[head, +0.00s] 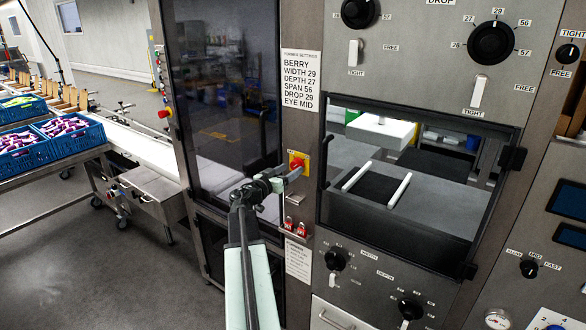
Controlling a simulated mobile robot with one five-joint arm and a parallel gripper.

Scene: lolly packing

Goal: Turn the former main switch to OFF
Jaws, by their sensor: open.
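The former main switch (298,160) is a small red rotary handle on a yellow plate, on the grey machine post between the dark glass door and the open window. My arm reaches up from the bottom of the head view. My gripper (288,177) is open just in front of the switch, at its lower left. The fingers overlap the lower part of the plate, so part of the handle is hidden. I cannot tell whether they touch the handle, or which way it points.
Red padlocks (293,226) hang on the post below the switch. A settings label (300,80) is above it. The dark glass door (222,90) is left, the framed window (420,165) right. Blue crates (68,140) stand far left. The floor at lower left is clear.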

